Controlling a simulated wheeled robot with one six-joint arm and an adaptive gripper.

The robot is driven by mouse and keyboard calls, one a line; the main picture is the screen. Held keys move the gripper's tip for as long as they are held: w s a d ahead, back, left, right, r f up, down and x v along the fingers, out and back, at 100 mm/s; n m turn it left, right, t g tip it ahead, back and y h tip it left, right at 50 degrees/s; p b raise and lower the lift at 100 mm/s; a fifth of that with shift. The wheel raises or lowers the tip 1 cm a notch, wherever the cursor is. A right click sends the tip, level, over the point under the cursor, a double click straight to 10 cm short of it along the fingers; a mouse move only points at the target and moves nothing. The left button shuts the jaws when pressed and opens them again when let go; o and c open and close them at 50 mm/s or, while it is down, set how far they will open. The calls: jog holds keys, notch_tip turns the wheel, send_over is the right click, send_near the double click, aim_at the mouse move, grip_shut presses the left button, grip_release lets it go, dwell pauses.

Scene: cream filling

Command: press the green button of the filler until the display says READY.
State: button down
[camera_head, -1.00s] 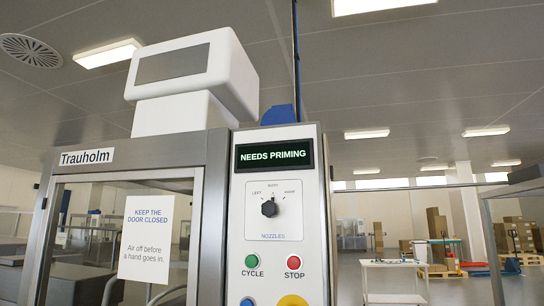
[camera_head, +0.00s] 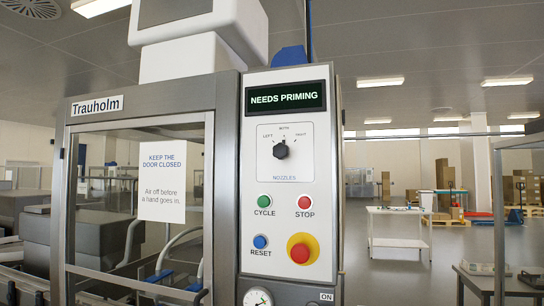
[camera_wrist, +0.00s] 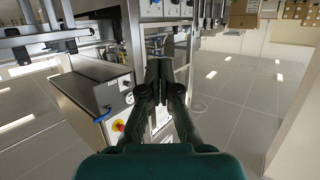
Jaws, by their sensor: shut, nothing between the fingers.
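The filler (camera_head: 225,130) stands in front of me in the head view, with a light control panel. Its display (camera_head: 286,97) reads NEEDS PRIMING in pale green letters. The green button (camera_head: 264,202) sits on the panel, labelled CYCLE, left of the red STOP button (camera_head: 304,202). My gripper (camera_wrist: 160,72) shows only in the wrist view. Its dark fingers are together with nothing between them. It is outside the head view, and I cannot tell how far it is from the green button.
A black NOZZLES knob (camera_head: 280,151), a blue RESET button (camera_head: 260,241) and a red mushroom button (camera_head: 300,253) on yellow share the panel. The filler's glazed door (camera_head: 110,200) carries a paper notice (camera_head: 163,181). A white table (camera_head: 398,210) stands behind, to the right.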

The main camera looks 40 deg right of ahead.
aim_at(260, 204)
jog(key=w+t, duration=0.1)
jog(key=w, duration=1)
jog(key=w+d+r+n+t+h, duration=0.1)
jog(key=w+d+r, duration=0.1)
jog(key=w+r, duration=0.5)
jog(key=w+d+r+t, duration=0.1)
jog(key=w+r, duration=0.2)
jog(key=w, duration=0.8)
jog(key=w+d+r+n+t+h, duration=0.15)
jog(key=w+r, duration=0.35)
jog(key=w, duration=0.5)
jog(key=w+d+r, duration=0.2)
jog(key=w+r, duration=0.2)
jog(key=r, duration=0.6)
jog(key=w+d+r, duration=0.1)
jog(key=w+r, duration=0.4)
jog(key=r, duration=0.5)
notch_tip(260, 204, up, 24)
jog(key=s+d+n+t, duration=0.1)
jog(key=d+t, duration=0.1)
jog(key=shift+s+d+f+h, duration=0.15)
jog(key=shift+s+d+h, duration=0.1)
jog(key=shift+s+h, duration=0.15)
jog(key=shift+w+d, duration=0.1)
jog(key=shift+w+d, duration=0.9)
jog(key=shift+d, duration=0.25)
jog(key=shift+w+d, duration=0.9)
jog(key=shift+d, duration=0.2)
jog(key=shift+w+d, duration=0.9)
jog(key=shift+d, duration=0.25)
